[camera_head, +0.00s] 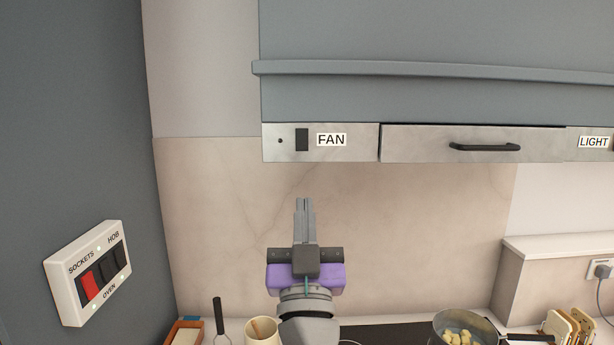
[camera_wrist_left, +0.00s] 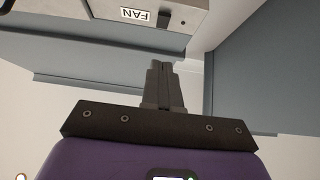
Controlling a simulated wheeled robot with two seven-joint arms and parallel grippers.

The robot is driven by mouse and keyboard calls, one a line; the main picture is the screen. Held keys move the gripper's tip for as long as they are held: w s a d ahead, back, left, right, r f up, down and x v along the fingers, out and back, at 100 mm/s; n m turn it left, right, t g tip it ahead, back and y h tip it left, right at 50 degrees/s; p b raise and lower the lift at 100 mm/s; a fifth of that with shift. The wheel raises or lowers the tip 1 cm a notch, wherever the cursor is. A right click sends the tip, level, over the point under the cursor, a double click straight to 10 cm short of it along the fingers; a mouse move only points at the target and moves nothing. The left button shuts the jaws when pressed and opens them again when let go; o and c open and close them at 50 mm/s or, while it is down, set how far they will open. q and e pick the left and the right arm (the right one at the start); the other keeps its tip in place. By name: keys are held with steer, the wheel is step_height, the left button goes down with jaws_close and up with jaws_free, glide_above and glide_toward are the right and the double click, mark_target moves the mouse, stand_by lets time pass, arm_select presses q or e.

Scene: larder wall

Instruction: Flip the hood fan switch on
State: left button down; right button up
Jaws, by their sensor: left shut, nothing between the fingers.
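The hood fan switch (camera_head: 302,139) is a dark upright rocker on the pale hood panel, left of the FAN label (camera_head: 331,140). A small dark dot sits to its left. In the left wrist view the switch (camera_wrist_left: 164,18) shows at the top, beside the upside-down FAN label (camera_wrist_left: 135,14). My left gripper (camera_head: 304,203) is shut and empty, pointing up below the switch, apart from it. In the left wrist view its fingertips (camera_wrist_left: 162,64) are together, below the panel. My right gripper is not in view.
A drawer front with a dark handle (camera_head: 484,147) and a LIGHT label (camera_head: 593,142) lie to the right. A switch box (camera_head: 88,273) is on the left wall. A pan (camera_head: 466,327), a mug (camera_head: 262,333) and a toast rack (camera_head: 570,328) stand below.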

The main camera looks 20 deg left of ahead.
arm_select(q)
steer(key=p, duration=0.3)
glide_toward(302, 143)
step_height(302, 143, up, 4)
steer(key=w, duration=0.1)
steer(key=w+a, duration=0.1)
steer(key=w, duration=0.1)
steer(key=shift+w+f+p, duration=0.15)
steer(key=shift+w+p, duration=0.05)
steer(key=shift+p, duration=0.15)
steer(key=shift+w+a+f, duration=0.1)
steer(key=shift+w+a, duration=0.05)
steer(key=shift+w, duration=0.4)
